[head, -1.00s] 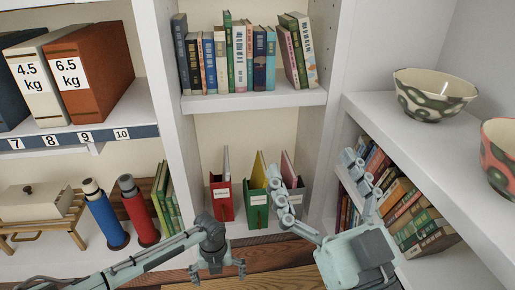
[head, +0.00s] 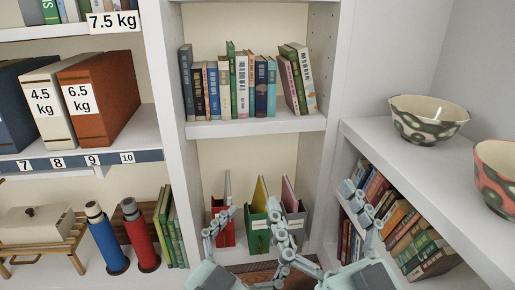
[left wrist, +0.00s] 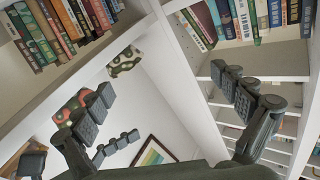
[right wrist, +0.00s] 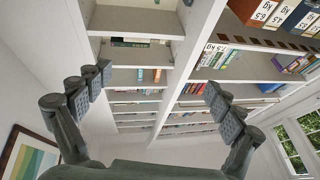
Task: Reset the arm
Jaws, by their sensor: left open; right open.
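My left gripper (head: 250,243) is low in the head view, in front of the lower middle shelf, pointing up with its fingers spread and nothing between them. My right gripper (head: 320,205) is to its right, also open and empty, its fingers raised in front of the lower shelves. One right finger overlaps the green file holder (head: 257,238). Both wrist views show empty, spread fingers of the left gripper (left wrist: 170,115) and right gripper (right wrist: 155,100). Parts of both arms are outside the head view.
A red file holder (head: 222,236) stands behind the grippers. At left are a blue bottle (head: 105,240), a red bottle (head: 139,238) and a wooden rack (head: 45,246). A patterned bowl (head: 427,118) and a reddish bowl (head: 500,175) stand on the right shelf.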

